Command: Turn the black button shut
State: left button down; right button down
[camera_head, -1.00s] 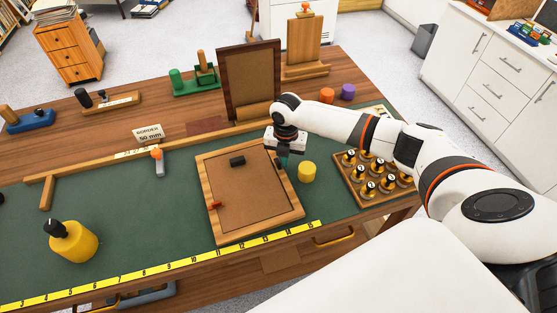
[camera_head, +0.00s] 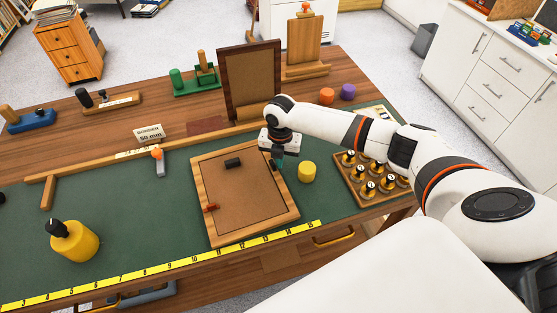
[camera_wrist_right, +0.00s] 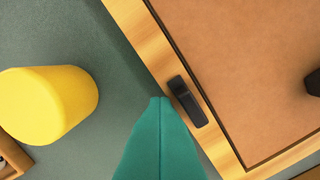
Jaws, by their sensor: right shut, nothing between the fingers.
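A picture frame (camera_head: 201,215) with a light wooden rim and brown backing lies on the green mat. The black button (camera_wrist_right: 187,101) sits on the frame's right rim in the right wrist view, roughly lengthwise along the rim and clear of the backing. In the head view it is mostly hidden by my right gripper (camera_head: 279,163). The right gripper's teal fingers (camera_wrist_right: 160,100) are shut and empty, tips just outside the rim beside the button; I cannot tell if they touch it. A red button (camera_head: 211,207) is on the left rim. My left gripper is out of view.
A dark block (camera_head: 233,162) lies on the backing. A yellow cylinder (camera_head: 307,172) stands right of the frame, near a wooden tray of knobs (camera_head: 343,172). A yellow ruler strip (camera_head: 170,268) runs along the front edge. An upright frame (camera_head: 226,85) stands behind.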

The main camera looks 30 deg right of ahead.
aim_at(274, 165)
jog(key=shift+w+a, duration=0.1)
jog(key=shift+a, duration=0.65)
jog(key=shift+s+a+p, duration=0.2)
jog(key=shift+a+p, duration=0.1)
jog(key=shift+p, duration=0.25)
dwell(0.5)
notch_tip(274, 165, up, 7)
jog(key=p, duration=0.6)
jog(key=shift+r+p, duration=0.1)
jog(key=shift+p, duration=0.3)
dwell(0.4)
